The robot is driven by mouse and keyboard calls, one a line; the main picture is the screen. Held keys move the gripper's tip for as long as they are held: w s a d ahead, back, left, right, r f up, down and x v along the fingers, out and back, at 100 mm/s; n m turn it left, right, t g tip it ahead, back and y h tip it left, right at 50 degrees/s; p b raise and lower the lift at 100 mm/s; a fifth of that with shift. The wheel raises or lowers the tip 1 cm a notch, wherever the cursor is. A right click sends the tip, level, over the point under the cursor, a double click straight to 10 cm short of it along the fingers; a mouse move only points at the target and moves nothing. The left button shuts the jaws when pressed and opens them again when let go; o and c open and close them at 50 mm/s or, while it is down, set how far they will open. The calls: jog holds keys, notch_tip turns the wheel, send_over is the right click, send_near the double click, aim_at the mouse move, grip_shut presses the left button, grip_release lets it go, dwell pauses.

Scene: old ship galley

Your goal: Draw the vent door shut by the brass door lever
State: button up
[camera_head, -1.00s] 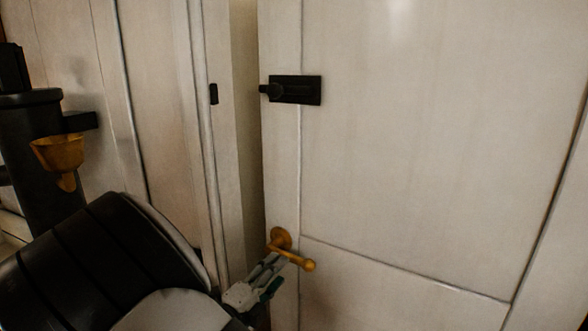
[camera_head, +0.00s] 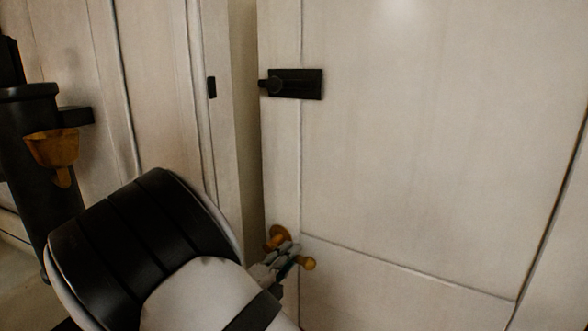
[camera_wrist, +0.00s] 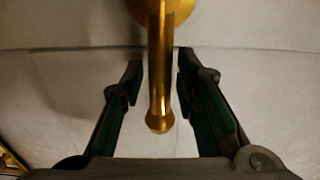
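The pale panelled vent door (camera_head: 420,150) fills the right of the head view, with a dark gap between its left edge and the frame. The brass door lever (camera_head: 308,263) sits low near that edge; its round base is at the left and its knob end at the right. My gripper (camera_head: 288,255) is at the lever, its fingers overlapping the shaft in the head view. In the wrist view the lever (camera_wrist: 161,75) runs between the two fingers of my gripper (camera_wrist: 158,75). The fingers are apart, with visible space on both sides of the lever.
A black latch (camera_head: 296,83) is mounted on the door above the lever. A small black catch (camera_head: 211,87) is on the frame (camera_head: 222,150) to its left. A brass cup-shaped fitting (camera_head: 53,148) and a dark column stand at the far left.

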grip_shut()
jog(key=s+a+n+t+y+p, duration=0.1)
jog(key=s+a+y+p, duration=0.1)
jog(key=s+p, duration=0.3)
jog(key=s, duration=0.3)
jog(key=shift+s+a+n+y, duration=0.3)
jog(key=shift+s+a+n, duration=0.05)
jog(key=shift+a+n, duration=0.05)
jog(key=s+p, duration=0.2)
jog(key=s+a+y+p, duration=0.1)
jog(key=shift+s+f+n+t, duration=0.1)
jog(key=shift+s+n+t, duration=0.25)
jog(key=shift+n+t, duration=0.05)
jog(key=o, duration=0.8)
grip_release()
jog(key=shift+c, duration=0.2)
